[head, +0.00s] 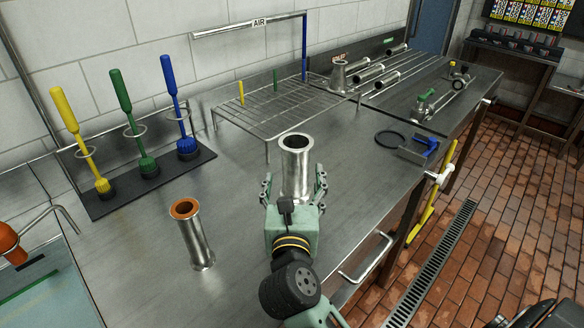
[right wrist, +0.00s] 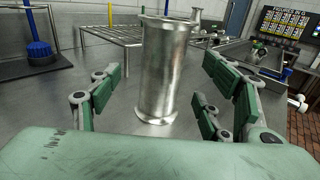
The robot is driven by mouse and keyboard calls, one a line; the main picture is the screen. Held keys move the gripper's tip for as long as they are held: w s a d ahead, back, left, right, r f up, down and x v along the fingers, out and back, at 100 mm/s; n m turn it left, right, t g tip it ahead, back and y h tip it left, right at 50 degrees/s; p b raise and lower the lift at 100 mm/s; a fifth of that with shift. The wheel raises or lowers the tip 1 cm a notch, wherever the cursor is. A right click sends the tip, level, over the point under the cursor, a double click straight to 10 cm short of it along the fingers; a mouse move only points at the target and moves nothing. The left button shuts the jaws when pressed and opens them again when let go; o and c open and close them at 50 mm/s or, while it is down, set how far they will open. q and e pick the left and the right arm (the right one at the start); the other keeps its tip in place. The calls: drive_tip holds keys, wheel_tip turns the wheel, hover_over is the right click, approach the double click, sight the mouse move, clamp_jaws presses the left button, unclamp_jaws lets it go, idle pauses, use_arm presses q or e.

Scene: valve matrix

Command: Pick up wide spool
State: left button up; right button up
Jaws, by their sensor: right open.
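A wide metal spool (head: 296,165) with flanged ends stands upright on the steel bench in the head view. My right gripper (head: 294,188) is open, with one finger on either side of the spool's lower part. In the right wrist view the spool (right wrist: 165,70) stands between the open green-padded fingers (right wrist: 165,97), with visible gaps on both sides. A narrower spool (head: 193,235) with an orange-brown inner rim stands to the left of my right gripper. My left gripper is not in view.
A wire rack (head: 272,110) stands behind the spool. Yellow, green and blue brushes (head: 120,120) stand in a holder at the left. A black ring (head: 390,138) and a blue-handled item (head: 425,146) lie at the right. Bare bench lies between the brushes and the wide spool.

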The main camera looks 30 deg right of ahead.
sight(295, 172)
drive_tip(key=p+x, duration=0.1)
drive_tip(key=x, duration=0.5)
drive_tip(key=shift+w+d, duration=0.15)
drive_tip(key=shift+d, duration=0.15)
drive_tip(key=shift+w+d, duration=0.1)
drive_tip(key=shift+w, duration=0.1)
drive_tip(key=shift+c, duration=0.4)
drive_tip(key=c, duration=1.5)
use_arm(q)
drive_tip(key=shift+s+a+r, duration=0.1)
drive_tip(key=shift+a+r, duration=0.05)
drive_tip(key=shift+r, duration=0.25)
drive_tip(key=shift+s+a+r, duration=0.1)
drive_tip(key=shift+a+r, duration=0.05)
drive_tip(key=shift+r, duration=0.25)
use_arm(e)
drive_tip(key=shift+r, duration=0.1)
drive_tip(key=shift+c, duration=0.4)
drive_tip(key=shift+r, duration=0.15)
